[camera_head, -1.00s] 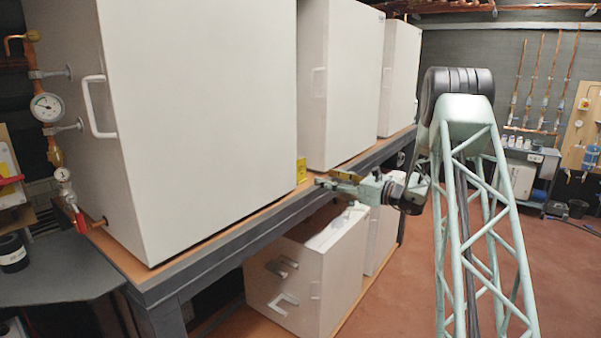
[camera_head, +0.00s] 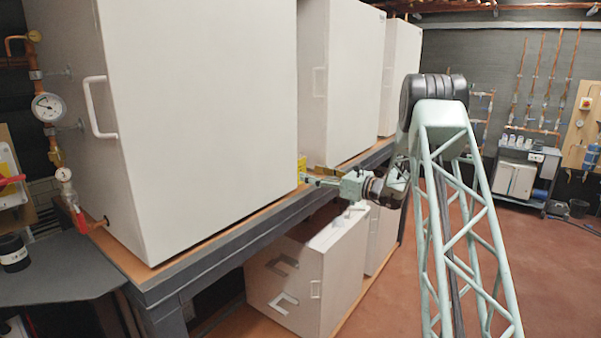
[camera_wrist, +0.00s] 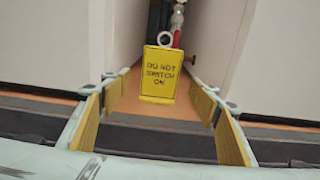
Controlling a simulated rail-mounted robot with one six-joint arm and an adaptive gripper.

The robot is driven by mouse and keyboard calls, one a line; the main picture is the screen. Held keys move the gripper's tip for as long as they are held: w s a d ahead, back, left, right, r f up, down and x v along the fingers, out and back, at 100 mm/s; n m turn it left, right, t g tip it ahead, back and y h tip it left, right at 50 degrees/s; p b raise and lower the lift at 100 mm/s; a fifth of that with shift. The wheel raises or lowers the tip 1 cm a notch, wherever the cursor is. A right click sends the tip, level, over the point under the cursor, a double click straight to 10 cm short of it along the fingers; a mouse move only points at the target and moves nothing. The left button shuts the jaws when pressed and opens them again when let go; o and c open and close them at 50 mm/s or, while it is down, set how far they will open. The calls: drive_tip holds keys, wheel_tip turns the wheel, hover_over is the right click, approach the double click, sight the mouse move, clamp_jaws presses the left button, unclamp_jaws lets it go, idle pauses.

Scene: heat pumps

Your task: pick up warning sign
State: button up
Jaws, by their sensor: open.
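The warning sign (camera_wrist: 160,75) is yellow and reads "DO NOT SWITCH ON". In the wrist view it stands upright in the gap between two white cabinets, with a ring at its top. In the head view only a small yellow part of the sign (camera_head: 302,166) shows at the cabinet's edge. My gripper (camera_wrist: 160,100) is open, its yellow-padded fingers spread to the left and right of the sign. The fingers appear empty. In the head view my gripper (camera_head: 308,181) points left toward the gap, close to the sign.
Tall white cabinets (camera_head: 200,110) stand on an orange-topped bench (camera_head: 215,243) and flank the gap closely. A red-handled valve and pipe (camera_wrist: 178,20) are behind the sign. White boxes (camera_head: 312,275) sit below the bench. The floor at right is open.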

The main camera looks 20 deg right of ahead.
sight(302, 170)
drive_tip(key=shift+w+a, duration=0.35)
drive_tip(key=shift+w, duration=0.25)
drive_tip(key=shift+w, duration=0.1)
drive_tip(key=shift+x, duration=2.5)
drive_tip(key=c, duration=1)
